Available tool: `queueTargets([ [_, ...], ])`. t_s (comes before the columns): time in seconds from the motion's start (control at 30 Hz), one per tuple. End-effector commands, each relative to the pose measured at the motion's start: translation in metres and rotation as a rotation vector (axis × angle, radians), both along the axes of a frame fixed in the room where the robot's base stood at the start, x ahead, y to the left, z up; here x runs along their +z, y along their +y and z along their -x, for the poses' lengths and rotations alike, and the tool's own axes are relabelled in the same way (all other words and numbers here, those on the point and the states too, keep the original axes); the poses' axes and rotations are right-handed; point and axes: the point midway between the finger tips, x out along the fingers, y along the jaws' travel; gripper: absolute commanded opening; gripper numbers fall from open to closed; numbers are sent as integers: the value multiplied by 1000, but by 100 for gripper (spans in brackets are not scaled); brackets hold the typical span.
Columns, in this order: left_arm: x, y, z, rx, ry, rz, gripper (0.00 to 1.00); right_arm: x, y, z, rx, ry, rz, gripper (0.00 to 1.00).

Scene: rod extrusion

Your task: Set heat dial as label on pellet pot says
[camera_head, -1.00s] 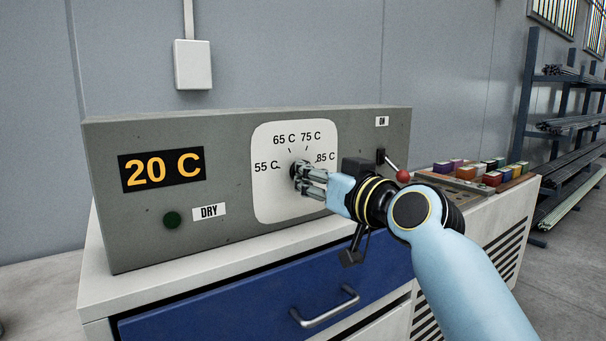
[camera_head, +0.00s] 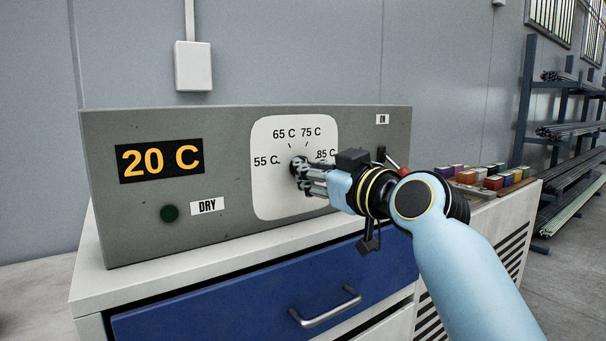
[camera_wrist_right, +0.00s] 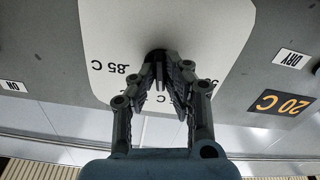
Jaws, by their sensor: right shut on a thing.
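The heat dial (camera_head: 297,164) is a small dark knob on a white plate (camera_head: 275,203) marked 55 C, 65 C, 75 C and 85 C. My right gripper (camera_head: 303,172) is shut on the dial and hides most of it, so its pointer setting cannot be read. In the right wrist view the fingers (camera_wrist_right: 162,62) close around the dark knob (camera_wrist_right: 158,55) at the plate. The display (camera_head: 161,161) on the grey control box reads 20 C. The pellet pot and its label are not in view. My left gripper is not in view.
A dark green round button (camera_head: 169,214) sits beside a DRY label (camera_head: 207,206). A lever with a red knob (camera_head: 393,169) is partly behind my arm, under an ON label (camera_head: 382,119). Coloured blocks (camera_head: 493,182) stand at the right. A blue drawer (camera_head: 265,300) is below.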

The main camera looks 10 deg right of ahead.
Motion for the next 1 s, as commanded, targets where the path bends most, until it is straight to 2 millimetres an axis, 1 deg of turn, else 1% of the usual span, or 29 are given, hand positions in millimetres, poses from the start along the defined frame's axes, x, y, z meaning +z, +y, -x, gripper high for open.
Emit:
queueTargets([
  [0.33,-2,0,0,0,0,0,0,-1,0,0,1,-5,20,0],
  [0.63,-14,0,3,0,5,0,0,-2,0,0,0,-58,165,0],
  [1.0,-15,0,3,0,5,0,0,-1,0,0,0,-68,193,0],
])
